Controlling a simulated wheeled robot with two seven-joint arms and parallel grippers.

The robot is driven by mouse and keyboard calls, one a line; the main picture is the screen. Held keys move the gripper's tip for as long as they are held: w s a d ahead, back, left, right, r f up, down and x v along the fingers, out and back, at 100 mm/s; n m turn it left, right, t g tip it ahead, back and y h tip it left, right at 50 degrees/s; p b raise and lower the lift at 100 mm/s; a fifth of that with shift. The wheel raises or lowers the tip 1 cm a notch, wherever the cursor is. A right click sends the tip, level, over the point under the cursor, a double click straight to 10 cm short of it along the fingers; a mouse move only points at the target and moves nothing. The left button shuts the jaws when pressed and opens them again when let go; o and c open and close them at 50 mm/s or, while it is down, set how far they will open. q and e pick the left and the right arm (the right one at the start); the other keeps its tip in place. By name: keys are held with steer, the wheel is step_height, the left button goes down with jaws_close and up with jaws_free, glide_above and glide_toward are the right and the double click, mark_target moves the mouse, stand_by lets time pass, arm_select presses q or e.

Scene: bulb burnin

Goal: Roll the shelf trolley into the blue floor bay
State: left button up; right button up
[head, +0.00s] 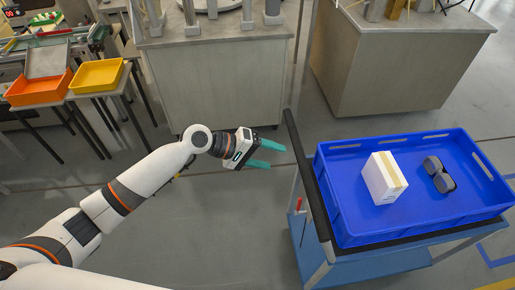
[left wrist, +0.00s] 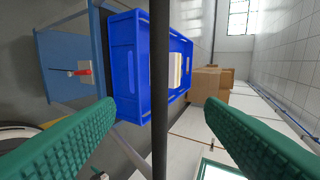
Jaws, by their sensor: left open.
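The shelf trolley (head: 380,262) stands at the right of the head view, with blue shelves and a dark push bar (head: 304,165) along its left side. A blue crate (head: 352,226) on top holds a white box and a dark two-lobed object. My left gripper (head: 275,156) is open and empty, its teal fingers pointing at the bar from the left. In the left wrist view the bar (left wrist: 160,60) runs upright between the two fingers; contact is not visible. Blue floor lines (head: 489,258), likely the bay, show in part at the lower right. My right gripper is not in view.
A grey cabinet (head: 215,85) stands behind my left gripper, and another (head: 385,75) stands behind the trolley. Orange (head: 38,90) and yellow (head: 97,76) trays sit on stands at the far left. Grey floor (head: 215,225) left of the trolley is clear.

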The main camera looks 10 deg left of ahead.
mark_target(299, 163)
arm_select(q)
steer(key=b+x, duration=0.4)
steer(key=x, duration=0.6)
steer(key=shift+d+f, duration=0.1)
steer(key=shift+f, duration=0.1)
steer(key=shift+w+d+f, duration=0.15)
steer(key=shift+w+d, duration=0.05)
steer(key=shift+d, duration=0.4)
steer(key=c, duration=0.5)
jaws_close()
